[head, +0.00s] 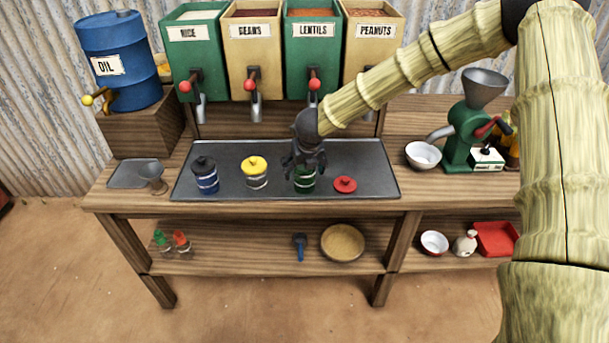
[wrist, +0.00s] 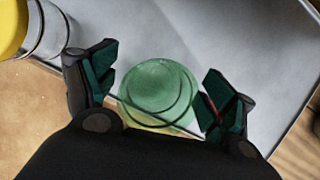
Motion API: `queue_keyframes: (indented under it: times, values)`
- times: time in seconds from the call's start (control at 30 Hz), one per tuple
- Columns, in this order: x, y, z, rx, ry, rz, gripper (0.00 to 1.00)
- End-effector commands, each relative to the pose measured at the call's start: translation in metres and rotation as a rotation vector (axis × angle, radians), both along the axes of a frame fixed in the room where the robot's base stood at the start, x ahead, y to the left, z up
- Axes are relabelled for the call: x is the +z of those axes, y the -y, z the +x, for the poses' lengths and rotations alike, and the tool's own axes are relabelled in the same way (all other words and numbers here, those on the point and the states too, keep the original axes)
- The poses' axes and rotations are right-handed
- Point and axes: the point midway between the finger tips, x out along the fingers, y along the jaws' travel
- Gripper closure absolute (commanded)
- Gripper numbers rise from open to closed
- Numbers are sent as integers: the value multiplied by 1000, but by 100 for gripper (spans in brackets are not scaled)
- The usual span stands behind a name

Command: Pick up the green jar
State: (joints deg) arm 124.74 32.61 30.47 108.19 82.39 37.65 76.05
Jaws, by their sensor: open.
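The green jar (head: 304,183) stands upright on the dark metal tray (head: 375,185), partly hidden by my gripper. In the wrist view its round green lid (wrist: 157,92) shows between the two fingers. My gripper (head: 303,163) points down over the jar, with one finger on each side of it. In the wrist view my gripper (wrist: 157,98) is open, with a gap showing between the lid and each finger. Whether the fingertips reach below the lid I cannot tell.
On the tray stand a blue jar (head: 206,176) with a dark lid and a yellow-lidded jar (head: 255,172) to the left. A red lid (head: 345,184) lies close at the right. Dispensers with red-knobbed taps (head: 315,84) stand behind. A white bowl (head: 423,156) and green grinder (head: 462,135) are farther right.

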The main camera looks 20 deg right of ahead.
Motion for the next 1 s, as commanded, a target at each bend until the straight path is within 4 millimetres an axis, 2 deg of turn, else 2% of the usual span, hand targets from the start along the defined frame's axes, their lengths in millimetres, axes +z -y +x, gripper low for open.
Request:
queue_keyframes:
  times: [0.17,0.43,0.47,0.73,1.0]
  values:
    - [-11,0,4,1,-1,0,16]
    - [-13,0,5,1,0,0,16]
    - [-13,0,5,1,0,0,20]
    - [-13,0,5,1,0,0,69]
    - [-11,0,5,0,0,0,70]
